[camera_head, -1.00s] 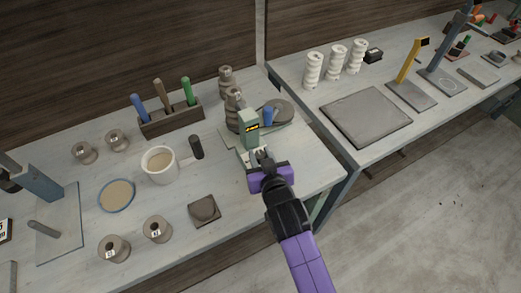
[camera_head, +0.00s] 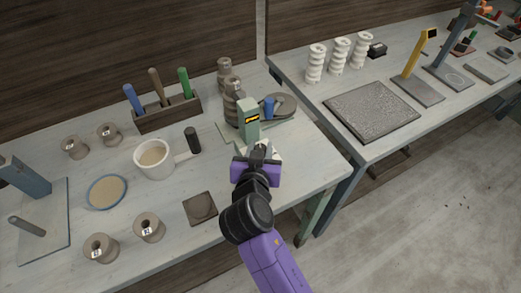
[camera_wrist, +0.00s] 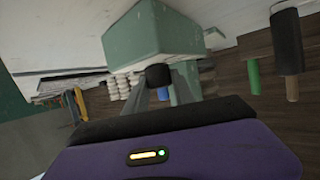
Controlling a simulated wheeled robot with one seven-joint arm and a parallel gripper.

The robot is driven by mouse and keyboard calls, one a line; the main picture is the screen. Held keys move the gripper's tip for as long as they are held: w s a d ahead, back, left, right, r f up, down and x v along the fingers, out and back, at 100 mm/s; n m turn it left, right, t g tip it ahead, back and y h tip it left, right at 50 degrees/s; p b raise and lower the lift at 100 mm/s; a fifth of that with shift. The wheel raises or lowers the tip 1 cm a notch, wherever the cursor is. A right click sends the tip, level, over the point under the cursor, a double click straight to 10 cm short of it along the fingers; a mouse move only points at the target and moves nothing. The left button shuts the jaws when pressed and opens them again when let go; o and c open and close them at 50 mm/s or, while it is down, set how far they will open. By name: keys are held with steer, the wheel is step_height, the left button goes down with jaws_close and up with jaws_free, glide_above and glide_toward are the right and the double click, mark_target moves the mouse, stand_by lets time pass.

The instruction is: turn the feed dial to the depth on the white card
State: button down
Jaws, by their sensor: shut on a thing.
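A pale green machine (camera_head: 247,121) with a small yellow-on-black display stands near the right end of the left bench. It also fills the upper middle of the wrist view (camera_wrist: 150,35), seen tilted. My gripper (camera_head: 258,152) is at its front, low on its near side. In the wrist view a short black knob (camera_wrist: 158,75), which looks like the feed dial, sits between my two grey fingers, and they are shut on it. The dial's markings and the display's reading are too small or hidden to read. I cannot make out a white card with a depth on it.
A tool rack (camera_head: 168,115) is behind. A gap separates the right bench.

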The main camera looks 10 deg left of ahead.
steer(key=shift+f, duration=0.1)
steer(key=c, duration=1.1)
jaws_free()
steer(key=shift+o, duration=0.2)
steer(key=shift+r+p, duration=0.3)
